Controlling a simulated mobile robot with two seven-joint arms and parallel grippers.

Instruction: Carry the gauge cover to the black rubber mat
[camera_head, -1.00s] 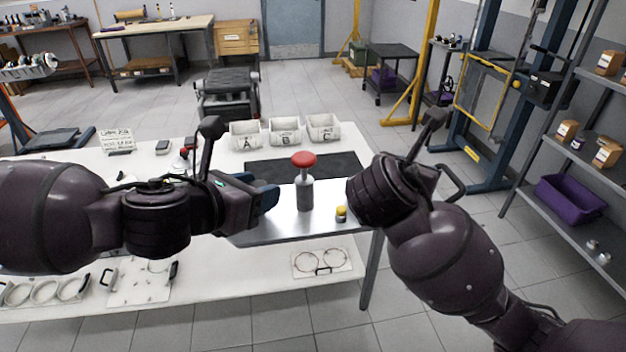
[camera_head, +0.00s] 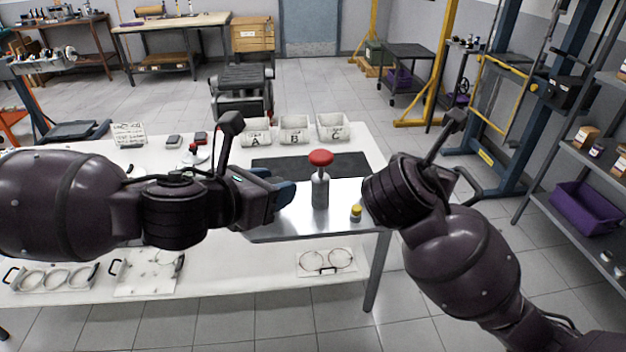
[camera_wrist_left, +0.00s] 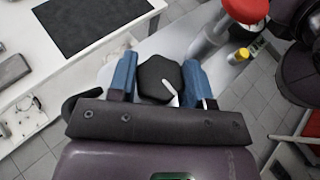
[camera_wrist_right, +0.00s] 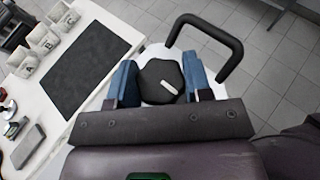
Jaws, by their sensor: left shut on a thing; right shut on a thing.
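My left gripper (camera_wrist_left: 160,82) is shut on a dark six-sided piece (camera_wrist_left: 158,73) with a white mark. My right gripper (camera_wrist_right: 160,84) is shut on a similar dark six-sided piece (camera_wrist_right: 158,72). In the head view, my left gripper (camera_head: 283,194) is left of the red-topped bottle; my right fingertips are hidden behind the wrist. I cannot tell for certain which thing is the gauge cover, or whether both held pieces belong to it. The black rubber mat (camera_head: 275,168) lies flat on the white table behind the bottle, and shows in the left wrist view (camera_wrist_left: 90,22) and right wrist view (camera_wrist_right: 80,68).
A shiny grey surface (camera_head: 290,222) lies between my grippers. Bins A (camera_head: 256,132), B (camera_head: 295,130) and C (camera_head: 332,127) stand behind the mat. The mat's visible area is clear.

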